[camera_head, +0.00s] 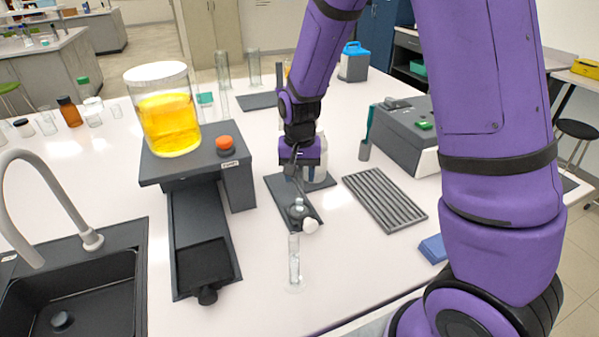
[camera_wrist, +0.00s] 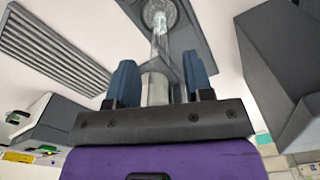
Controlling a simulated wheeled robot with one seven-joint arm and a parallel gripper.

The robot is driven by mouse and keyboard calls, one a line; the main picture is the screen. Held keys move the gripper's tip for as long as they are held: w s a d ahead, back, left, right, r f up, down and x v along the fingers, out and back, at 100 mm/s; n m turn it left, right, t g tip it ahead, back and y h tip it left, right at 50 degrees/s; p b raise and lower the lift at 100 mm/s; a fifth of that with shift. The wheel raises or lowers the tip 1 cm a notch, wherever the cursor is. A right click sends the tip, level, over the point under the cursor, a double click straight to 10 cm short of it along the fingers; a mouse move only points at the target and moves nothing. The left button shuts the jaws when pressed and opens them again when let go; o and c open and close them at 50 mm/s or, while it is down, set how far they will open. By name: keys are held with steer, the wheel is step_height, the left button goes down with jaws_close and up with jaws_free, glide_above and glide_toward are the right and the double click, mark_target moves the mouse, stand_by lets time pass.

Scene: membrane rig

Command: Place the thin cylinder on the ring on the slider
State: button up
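A thin clear glass cylinder (camera_head: 294,262) stands upright on the white table, on a round base. The slider (camera_head: 205,225) is a dark pulled-out tray with a front knob, to its left; I cannot make out a ring on it. My gripper (camera_wrist: 162,78) points down beyond the cylinder, over a narrow dark plate (camera_head: 279,189). In the wrist view its two blue fingers stand apart, with a clear, narrow, round-based glass piece (camera_wrist: 159,40) showing between them. There is room beside it; I cannot tell whether it touches a finger or is the same cylinder.
The dark rig (camera_head: 240,182) carries a beaker of yellow liquid (camera_head: 168,122) and an orange knob (camera_head: 224,142) above the slider. A grey slotted rack (camera_head: 384,199) lies at right, with a grey device (camera_head: 408,135) behind it. A sink (camera_head: 75,300) is at front left.

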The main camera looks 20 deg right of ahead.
step_height(320, 180, up, 11)
steer(key=s+d+r+n+t, duration=0.2)
steer(key=s+d+r, duration=0.2)
steer(key=s+r, duration=0.65)
steer(key=s+d+r+n+t, duration=0.1)
steer(key=s+r, duration=0.1)
steer(key=s, duration=0.4)
steer(key=s+d+r+n+t, duration=0.1)
steer(key=s+d+r+t, duration=0.1)
steer(key=s, duration=0.5)
steer(key=shift+s+r+n, duration=0.3)
steer(key=shift+r, duration=0.1)
